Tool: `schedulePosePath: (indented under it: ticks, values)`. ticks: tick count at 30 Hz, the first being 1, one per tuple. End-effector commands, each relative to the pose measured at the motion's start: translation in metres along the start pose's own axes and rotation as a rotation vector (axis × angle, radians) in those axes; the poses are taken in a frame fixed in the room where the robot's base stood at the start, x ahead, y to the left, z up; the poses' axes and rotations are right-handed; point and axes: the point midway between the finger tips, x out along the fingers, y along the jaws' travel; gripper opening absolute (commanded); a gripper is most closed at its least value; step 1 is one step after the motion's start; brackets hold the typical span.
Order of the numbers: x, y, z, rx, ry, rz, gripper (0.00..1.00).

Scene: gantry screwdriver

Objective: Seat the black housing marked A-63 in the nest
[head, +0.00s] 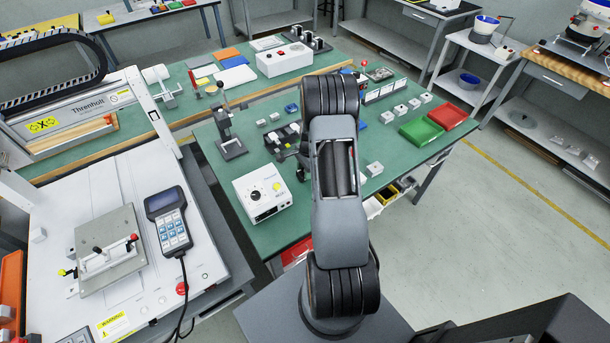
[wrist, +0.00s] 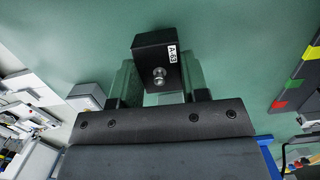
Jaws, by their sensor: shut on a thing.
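The black housing marked A-63 (wrist: 157,50) is between the fingers of my gripper (wrist: 160,84) in the wrist view. My gripper is shut on it. Its white label and a round metal fitting face the camera. The green bench top is behind it; I cannot tell the gap to it. In the head view my arm hides the housing and most of my gripper. A metal fixture plate with clamp levers (head: 110,258) sits on the white gantry bed at the left. I cannot make out whether this is the nest.
A handheld keypad (head: 167,220) lies beside the fixture, its cable trailing forward. A white control box (head: 263,193) and a small press (head: 228,140) stand on the green bench (head: 300,218). Green (head: 421,130) and red (head: 446,115) trays are at right. The gantry frame rises at left.

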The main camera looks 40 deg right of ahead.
Motion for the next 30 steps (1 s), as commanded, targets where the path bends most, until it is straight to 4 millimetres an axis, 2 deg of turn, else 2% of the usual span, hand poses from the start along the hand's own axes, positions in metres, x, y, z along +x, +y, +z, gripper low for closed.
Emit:
schedulePosePath:
  ticks: [19,30]
  values:
    - [-0.056,0.000,0.007,0.000,0.000,0.000,0.13]
    - [-0.061,0.000,0.008,0.000,0.000,0.001,0.13]
